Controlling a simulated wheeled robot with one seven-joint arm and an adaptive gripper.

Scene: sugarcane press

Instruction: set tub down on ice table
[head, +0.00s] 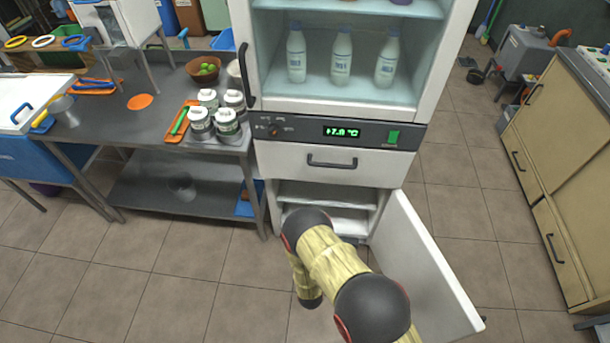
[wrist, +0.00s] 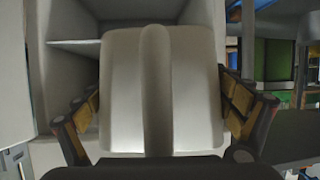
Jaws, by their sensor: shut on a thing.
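A white tub (wrist: 120,90) with a raised band down its middle fills the centre of the wrist view. My gripper (wrist: 160,92) is shut on it, with one finger against each side. In the head view my arm reaches down in front of the fridge's open lower compartment (head: 325,195); the gripper and tub are hidden there behind the arm. A grey metal table (head: 150,160) stands left of the fridge. No label shows which surface is the ice table.
The lower fridge door (head: 428,262) hangs open at the right of my arm. The table holds several canisters (head: 228,124), an orange tray (head: 180,122), a bowl of limes (head: 205,70) and a metal cup (head: 65,110). The table's front middle is bare.

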